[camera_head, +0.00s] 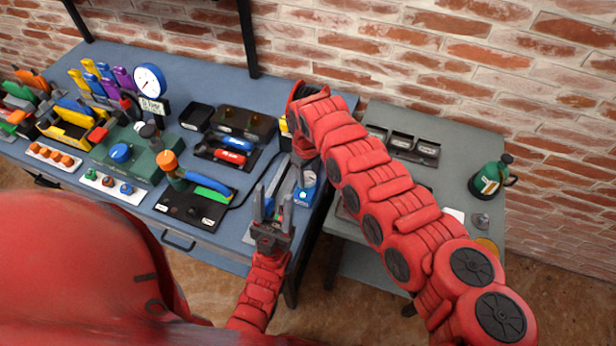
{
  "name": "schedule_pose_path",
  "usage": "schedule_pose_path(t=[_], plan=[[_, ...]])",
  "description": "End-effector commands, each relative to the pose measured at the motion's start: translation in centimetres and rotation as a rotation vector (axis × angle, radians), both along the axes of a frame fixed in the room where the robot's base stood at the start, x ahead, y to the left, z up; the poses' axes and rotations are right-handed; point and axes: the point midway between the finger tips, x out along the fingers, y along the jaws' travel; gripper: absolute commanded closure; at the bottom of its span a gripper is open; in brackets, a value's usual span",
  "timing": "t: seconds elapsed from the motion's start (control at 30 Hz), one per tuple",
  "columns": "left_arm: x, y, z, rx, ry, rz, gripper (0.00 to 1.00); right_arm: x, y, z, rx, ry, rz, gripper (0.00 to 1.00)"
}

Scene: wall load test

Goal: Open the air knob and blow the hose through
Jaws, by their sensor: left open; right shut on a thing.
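My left gripper (272,208) is open, its two dark fingers apart and pointing up over the right front part of the blue bench. Nothing shows between its fingers. My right arm reaches over from the lower right and bends down at the bench's right end. My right gripper (303,168) is mostly hidden under that arm. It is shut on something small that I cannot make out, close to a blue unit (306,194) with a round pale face. The air knob cannot be told for sure. A thin dark line (245,196), perhaps the hose, runs behind my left gripper.
The blue bench (205,70) holds a white dial gauge (149,81), a green unit with a blue knob (120,153), a black board with a blue-green handled tool (205,181) and dark trays. A grey side table (470,140) carries a green bottle (490,177). A brick wall stands behind.

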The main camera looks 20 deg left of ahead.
Motion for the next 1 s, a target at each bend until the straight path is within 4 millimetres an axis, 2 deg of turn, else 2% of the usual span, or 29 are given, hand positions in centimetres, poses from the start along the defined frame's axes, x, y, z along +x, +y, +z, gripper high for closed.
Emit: schedule_pose_path(t=[0.1,0.43,1.0], plan=[[0.0,0.0,-1.0,0.0,0.0,0.0,0.5,0.1,-0.2,-0.3,-0.004,0.0,0.08,1.0],[0.0,0.0,-2.0,0.0,0.0,0.0,0.5,-0.1,-0.1,-0.2,-0.003,0.003,0.226,1.0],[0.0,0.0,-2.2,0.0,0.0,0.0,0.5,-0.1,-0.1,-0.1,-0.002,0.004,0.259,1.0]])
